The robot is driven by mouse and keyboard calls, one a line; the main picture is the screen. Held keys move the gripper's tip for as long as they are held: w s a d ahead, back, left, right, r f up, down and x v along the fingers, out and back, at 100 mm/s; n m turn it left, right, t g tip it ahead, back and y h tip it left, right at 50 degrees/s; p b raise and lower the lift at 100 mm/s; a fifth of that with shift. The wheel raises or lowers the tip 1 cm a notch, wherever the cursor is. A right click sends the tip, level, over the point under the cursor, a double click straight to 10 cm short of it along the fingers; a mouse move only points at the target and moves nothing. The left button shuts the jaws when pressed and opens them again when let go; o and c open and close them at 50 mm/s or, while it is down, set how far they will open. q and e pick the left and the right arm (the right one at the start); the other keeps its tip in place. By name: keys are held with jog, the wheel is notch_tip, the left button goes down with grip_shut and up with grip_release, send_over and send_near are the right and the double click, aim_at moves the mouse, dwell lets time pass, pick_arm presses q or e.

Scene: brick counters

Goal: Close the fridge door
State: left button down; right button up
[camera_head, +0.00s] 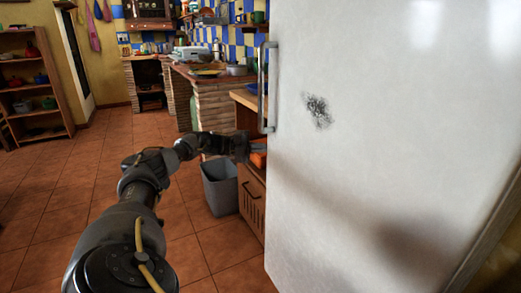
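The white fridge door (390,130) fills the right half of the head view, with a dark scuffed patch on its face. Its upright metal handle (263,88) runs along the left edge. I cannot tell from this view how far the door stands open. My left arm reaches in from the bottom left, and my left gripper (256,147) is at the door's left edge, just below the handle. Its fingertips are small, dark and partly hidden near the edge, so I cannot tell whether they touch the door. My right gripper is not in view.
Behind my gripper are a wooden drawer cabinet (252,196) and a grey bin (220,187). Brick counters (215,105) stand farther back. A wooden shelf (35,90) is at the far left. The tiled floor (60,185) at left is clear.

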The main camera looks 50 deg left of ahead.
pick_arm(q)
jog(key=v, duration=1)
jog(key=shift+s+a, duration=0.3)
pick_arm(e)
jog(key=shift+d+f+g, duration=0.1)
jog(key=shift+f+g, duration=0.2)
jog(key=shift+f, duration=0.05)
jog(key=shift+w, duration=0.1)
